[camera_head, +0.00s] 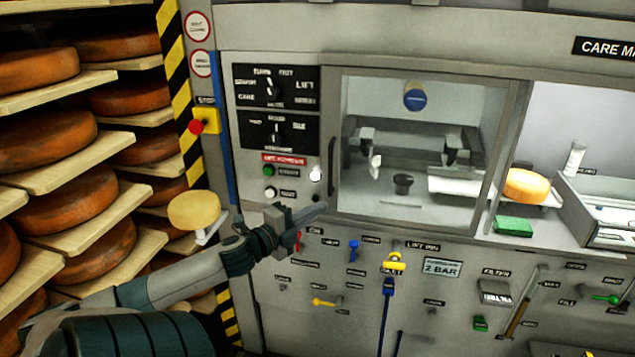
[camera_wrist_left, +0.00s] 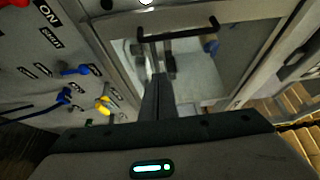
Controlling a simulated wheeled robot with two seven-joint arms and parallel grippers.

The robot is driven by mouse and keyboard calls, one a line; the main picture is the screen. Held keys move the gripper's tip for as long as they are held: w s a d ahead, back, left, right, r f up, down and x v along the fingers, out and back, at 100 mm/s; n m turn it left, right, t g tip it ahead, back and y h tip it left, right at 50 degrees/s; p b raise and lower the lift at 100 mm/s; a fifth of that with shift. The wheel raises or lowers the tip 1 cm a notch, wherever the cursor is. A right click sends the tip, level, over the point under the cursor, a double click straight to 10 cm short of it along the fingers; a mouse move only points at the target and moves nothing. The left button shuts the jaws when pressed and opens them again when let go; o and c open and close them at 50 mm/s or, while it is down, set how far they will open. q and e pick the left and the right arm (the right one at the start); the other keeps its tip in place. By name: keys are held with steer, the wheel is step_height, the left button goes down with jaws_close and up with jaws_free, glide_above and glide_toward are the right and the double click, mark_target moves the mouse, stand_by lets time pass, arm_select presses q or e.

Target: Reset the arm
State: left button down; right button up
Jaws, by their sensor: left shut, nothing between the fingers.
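My left arm reaches in from the lower left in the head view. Its gripper (camera_head: 312,212) is shut and empty, in front of the machine panel, just below and left of the glazed door (camera_head: 420,130). In the left wrist view the shut fingers (camera_wrist_left: 158,95) point toward the door, with its dark handle bar (camera_wrist_left: 180,31) beyond the tips. The door handle also shows in the head view (camera_head: 331,167). I cannot tell whether the fingertips touch the machine. My right gripper is not in view.
Racks of brown cheese wheels (camera_head: 50,135) on boards stand at the left. A pale wheel (camera_head: 194,210) sits near the arm. Blue and yellow valve handles (camera_head: 394,262) stick out below the door. A red stop button (camera_head: 195,126) is on the post. An orange cheese (camera_head: 526,185) lies at right.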

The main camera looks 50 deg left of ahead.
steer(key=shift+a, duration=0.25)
